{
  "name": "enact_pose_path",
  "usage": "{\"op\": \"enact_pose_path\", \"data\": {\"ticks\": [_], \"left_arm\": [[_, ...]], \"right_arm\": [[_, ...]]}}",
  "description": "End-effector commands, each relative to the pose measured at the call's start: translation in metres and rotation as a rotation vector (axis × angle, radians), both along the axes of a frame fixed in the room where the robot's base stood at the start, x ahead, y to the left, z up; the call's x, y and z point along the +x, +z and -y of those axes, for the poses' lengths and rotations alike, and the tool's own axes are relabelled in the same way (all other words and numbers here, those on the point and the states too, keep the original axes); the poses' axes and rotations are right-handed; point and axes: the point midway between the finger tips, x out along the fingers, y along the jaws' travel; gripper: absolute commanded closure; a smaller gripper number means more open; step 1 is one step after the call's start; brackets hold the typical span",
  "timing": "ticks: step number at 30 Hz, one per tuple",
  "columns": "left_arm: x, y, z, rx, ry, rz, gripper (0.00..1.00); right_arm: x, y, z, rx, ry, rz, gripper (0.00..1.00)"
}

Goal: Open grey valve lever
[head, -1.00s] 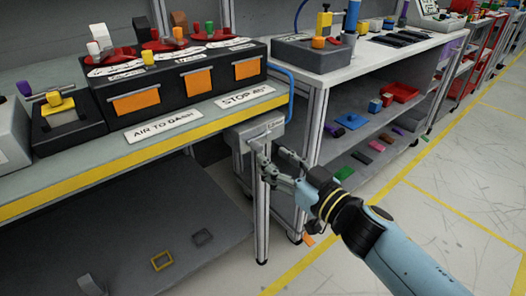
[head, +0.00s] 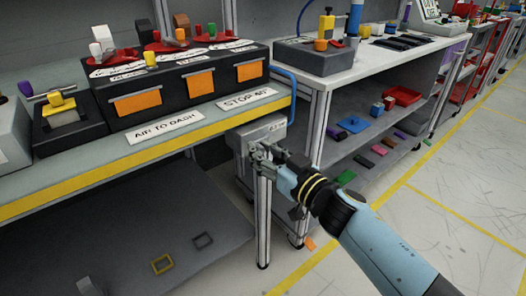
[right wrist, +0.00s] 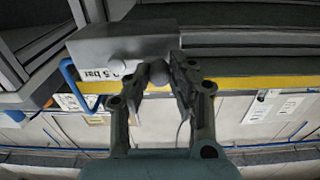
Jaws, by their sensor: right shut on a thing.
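The grey valve box (head: 264,131) hangs under the end of the yellow-edged bench. In the right wrist view the grey box (right wrist: 120,48) carries a label ending in "5 bar". The grey valve lever shows there as a rounded grey knob (right wrist: 158,73) between my fingers; the rest of it is mostly hidden. My right gripper (right wrist: 162,75) is shut on this knob. In the head view my right gripper (head: 257,153) is at the front of the box and covers the lever. My left gripper is not in view.
The bench edge (head: 150,148) runs just above the box. A metal leg (head: 263,220) stands below my gripper. A blue hose (head: 291,88) curves beside the bench end. A white-topped cart (head: 350,68) with loose parts stands to the right. The floor at right is clear.

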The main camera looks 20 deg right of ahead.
Motion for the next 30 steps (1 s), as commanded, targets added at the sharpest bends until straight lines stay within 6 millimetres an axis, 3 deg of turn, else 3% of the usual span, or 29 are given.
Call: {"op": "enact_pose_path", "data": {"ticks": [14, 30], "left_arm": [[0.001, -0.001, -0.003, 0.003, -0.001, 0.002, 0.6], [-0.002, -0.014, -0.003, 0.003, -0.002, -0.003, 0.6]], "right_arm": [[0.0, -0.004, 0.0, -0.067, 0.0, 0.023, 1.0], [0.001, -0.028, 0.006, -0.495, 0.001, 0.178, 1.0]]}}
